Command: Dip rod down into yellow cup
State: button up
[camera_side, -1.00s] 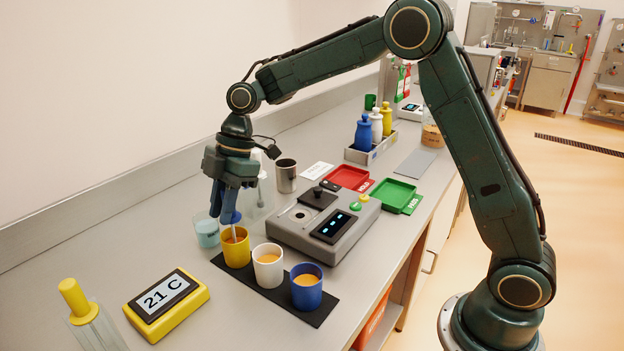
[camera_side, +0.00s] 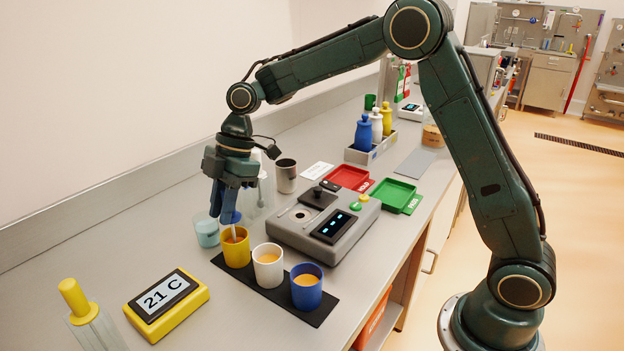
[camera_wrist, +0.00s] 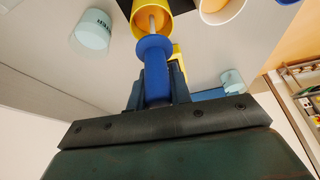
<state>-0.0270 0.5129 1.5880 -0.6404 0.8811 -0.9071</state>
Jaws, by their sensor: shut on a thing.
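The yellow cup (camera_side: 237,252) stands at the left end of a dark mat and holds an orange-brown content. My gripper (camera_side: 231,208) is just above it, shut on the blue handle of the rod (camera_side: 234,231). The rod's pale shaft points down past the cup's rim, and its lower end is hidden in the cup. In the wrist view the rod's blue handle (camera_wrist: 154,65) is between the fingers, and its shaft goes into the yellow cup (camera_wrist: 150,17).
A white cup (camera_side: 268,272) and a blue cup (camera_side: 306,294) stand on the dark mat (camera_side: 312,317) to the right. A glass beaker (camera_side: 206,232) is close on the left. A grey instrument (camera_side: 325,228) is behind.

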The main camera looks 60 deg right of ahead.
jog(key=shift+r, duration=0.1)
notch_tip(320, 180, up, 8)
dwell(0.9)
jog(key=shift+d, duration=0.1)
